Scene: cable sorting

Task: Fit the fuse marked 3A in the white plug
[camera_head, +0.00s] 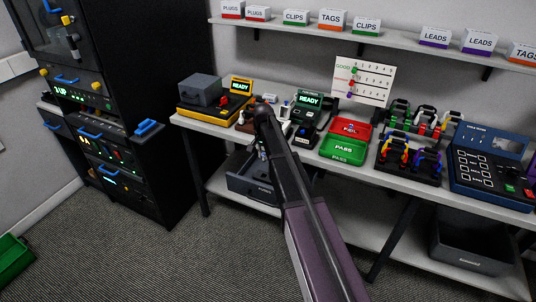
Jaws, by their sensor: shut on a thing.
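My arm reaches up from the bottom of the picture to the bench. Its far end bends down at the bench's front edge, over the dark drawer bin. My gripper (262,153) is small and dark here and partly hidden by my own arm. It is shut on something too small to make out. Small white pieces (285,110) stand on the bench just behind the arm's bend. I cannot tell whether one of them is the white plug. No fuse or 3A marking can be made out.
The bench (308,153) carries a yellow-based tester (207,95), a black "READY" unit (306,112), red FAIL (352,128) and green PASS (343,149) trays, a lead rack (409,160) and a blue tester (490,165). A dark bin (250,187) sits below. A black cabinet stands left.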

